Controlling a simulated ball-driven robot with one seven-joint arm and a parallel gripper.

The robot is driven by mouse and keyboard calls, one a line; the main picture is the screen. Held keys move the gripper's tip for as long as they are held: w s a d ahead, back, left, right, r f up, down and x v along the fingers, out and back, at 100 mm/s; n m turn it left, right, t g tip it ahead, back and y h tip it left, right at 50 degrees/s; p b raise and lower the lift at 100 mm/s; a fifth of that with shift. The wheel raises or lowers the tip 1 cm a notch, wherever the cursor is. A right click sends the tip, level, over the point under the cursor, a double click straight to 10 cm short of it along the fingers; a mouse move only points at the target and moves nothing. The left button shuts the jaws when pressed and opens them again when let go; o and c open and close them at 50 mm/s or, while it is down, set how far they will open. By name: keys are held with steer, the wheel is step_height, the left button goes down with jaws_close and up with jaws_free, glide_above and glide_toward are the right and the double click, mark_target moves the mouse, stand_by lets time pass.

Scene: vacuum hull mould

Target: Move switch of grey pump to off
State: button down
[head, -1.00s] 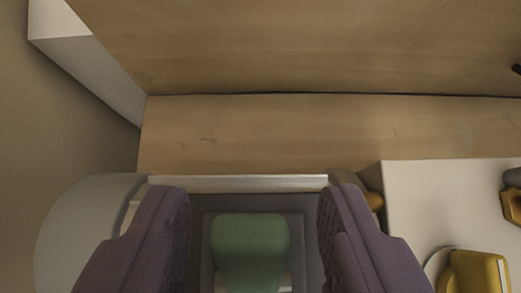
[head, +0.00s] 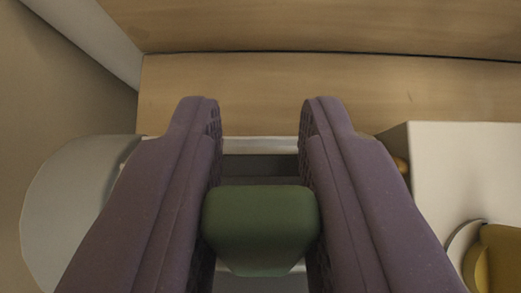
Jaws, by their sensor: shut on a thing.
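A green switch block (head: 261,228) sits low in the middle of the head view, with a dark recessed surface behind it. My gripper (head: 261,125) has its two purple fingers on either side of the block, and it is shut on the block. The finger pads touch its left and right sides. The fingertips reach past the block toward the pale front edge (head: 262,146) of the housing. The pump body around the switch is mostly hidden by the fingers, so I cannot make out its colour well or the switch's markings.
A wooden surface (head: 330,92) with a dark seam lies beyond the fingertips. A white box-like part (head: 470,165) with a yellow piece (head: 500,258) stands at the right. A rounded grey-white part (head: 62,205) is at the left, close to the left finger.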

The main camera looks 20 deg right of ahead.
steer(key=b, duration=0.1)
steer(key=t+b, duration=0.1)
steer(key=b, duration=0.1)
steer(key=shift+s+a+f+t+b, duration=0.1)
steer(key=shift+s+f+t+b, duration=0.05)
steer(key=shift+s+t+b, duration=0.15)
steer(key=t+b, duration=0.1)
steer(key=b, duration=0.1)
steer(key=t+h+b, duration=0.1)
steer(key=shift+s+a+r+b, duration=0.1)
steer(key=shift+s+r+b, duration=0.1)
steer(key=shift+b, duration=0.15)
steer(key=b, duration=0.1)
steer(key=t+b, duration=0.1)
steer(key=b, duration=0.1)
steer(key=shift+s+r+t+h, duration=0.25)
steer(key=shift+r+t+h, duration=0.05)
steer(key=shift+a+r, duration=0.1)
steer(key=shift+r, duration=0.1)
steer(key=c, duration=1)
jaws_free()
steer(key=shift+o, duration=0.2)
steer(key=shift+s, duration=0.1)
